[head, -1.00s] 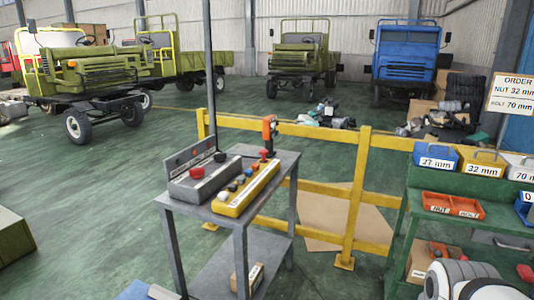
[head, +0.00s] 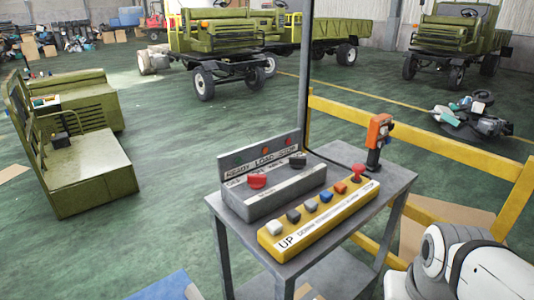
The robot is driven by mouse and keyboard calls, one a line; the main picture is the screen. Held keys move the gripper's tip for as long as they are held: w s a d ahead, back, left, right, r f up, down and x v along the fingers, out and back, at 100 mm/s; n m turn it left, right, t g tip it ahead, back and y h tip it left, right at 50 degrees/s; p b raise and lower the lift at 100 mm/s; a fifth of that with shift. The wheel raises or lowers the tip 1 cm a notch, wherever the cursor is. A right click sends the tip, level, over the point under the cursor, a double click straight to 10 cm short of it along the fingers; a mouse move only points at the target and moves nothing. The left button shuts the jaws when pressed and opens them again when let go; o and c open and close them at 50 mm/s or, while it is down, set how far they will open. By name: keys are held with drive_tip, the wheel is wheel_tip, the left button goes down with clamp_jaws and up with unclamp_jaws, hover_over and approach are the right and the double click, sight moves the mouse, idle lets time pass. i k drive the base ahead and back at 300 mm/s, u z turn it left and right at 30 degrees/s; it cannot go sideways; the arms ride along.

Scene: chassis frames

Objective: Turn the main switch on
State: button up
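A grey control box (head: 278,190) stands on a metal table. It carries a red knob (head: 257,181) on its left and a black knob (head: 298,160) on its right. Its raised back panel (head: 262,157) reads something like READY LOAD STOP, with small dim green, orange and red lamps. Lettering beside the knobs is too small to read, so I cannot tell which one is the main switch or its setting. Only white links of my arm show at the lower right; my gripper is out of the frame.
In front of the box lies a yellow button strip (head: 318,222) with several buttons and a red mushroom button (head: 358,173). An orange-handled device (head: 378,138) stands at the table's back right corner. A yellow railing (head: 440,150) runs behind. Green floor is open to the left.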

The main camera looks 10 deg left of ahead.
sight(256, 181)
drive_tip(key=u, duration=0.5)
drive_tip(key=i, duration=0.75)
drive_tip(key=u, duration=0.4)
drive_tip(key=k, duration=0.9)
drive_tip(key=u, duration=0.2)
drive_tip(key=i, duration=0.9)
drive_tip(key=z, duration=0.05)
